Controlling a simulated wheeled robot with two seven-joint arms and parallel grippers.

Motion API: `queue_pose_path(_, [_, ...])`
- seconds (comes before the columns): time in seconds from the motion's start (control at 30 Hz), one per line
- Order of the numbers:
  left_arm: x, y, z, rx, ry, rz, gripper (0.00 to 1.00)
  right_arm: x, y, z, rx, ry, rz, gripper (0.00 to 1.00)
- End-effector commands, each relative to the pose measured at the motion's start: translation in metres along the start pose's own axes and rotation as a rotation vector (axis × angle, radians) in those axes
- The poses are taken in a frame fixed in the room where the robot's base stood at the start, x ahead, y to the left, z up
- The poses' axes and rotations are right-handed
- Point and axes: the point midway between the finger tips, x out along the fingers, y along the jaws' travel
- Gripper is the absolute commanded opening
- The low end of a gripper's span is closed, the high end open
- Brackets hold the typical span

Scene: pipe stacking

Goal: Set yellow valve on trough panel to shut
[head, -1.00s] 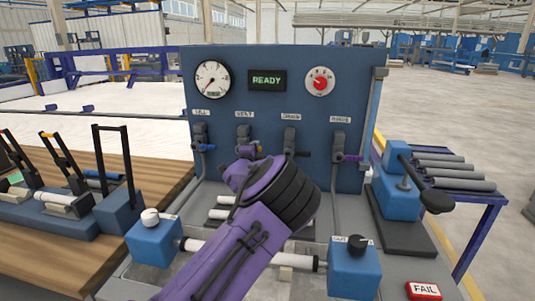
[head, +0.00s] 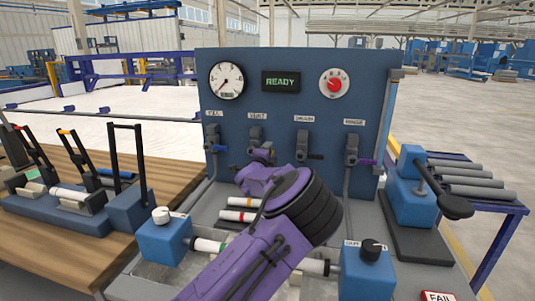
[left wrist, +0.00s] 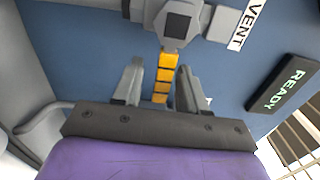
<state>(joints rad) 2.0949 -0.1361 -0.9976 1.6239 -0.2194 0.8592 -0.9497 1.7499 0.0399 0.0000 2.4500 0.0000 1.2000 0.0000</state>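The yellow valve handle (left wrist: 162,78) is on the VENT valve (left wrist: 175,22) of the blue trough panel (head: 300,110). In the left wrist view it extends from the grey valve body down between my fingers, which is toward the panel's right. In the head view the VENT valve (head: 257,135) is partly hidden by my purple left wrist. My left gripper (left wrist: 158,78) is open, with one finger on each side of the handle. A gap shows at the left finger; contact at the right finger is unclear. My right gripper is not in view.
A gauge (head: 227,80), READY display (head: 281,81) and red dial (head: 334,83) sit above. Tubes and blue clamp blocks (head: 165,236) lie in front; a lever press (head: 412,190) stands right.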

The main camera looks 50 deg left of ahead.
Motion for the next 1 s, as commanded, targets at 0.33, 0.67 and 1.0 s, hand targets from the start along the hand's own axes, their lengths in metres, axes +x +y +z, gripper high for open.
queue_pose_path(0.33, [-0.015,-0.001,-0.001,-0.003,0.000,-0.002,0.41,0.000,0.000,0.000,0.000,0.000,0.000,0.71])
queue_pose_path(0.67, [-0.089,-0.001,-0.001,-0.001,0.000,-0.001,0.41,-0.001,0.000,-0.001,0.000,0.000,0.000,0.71])
queue_pose_path(1.0, [-0.106,0.000,-0.001,-0.001,0.001,-0.001,0.41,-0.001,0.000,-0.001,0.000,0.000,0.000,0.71])
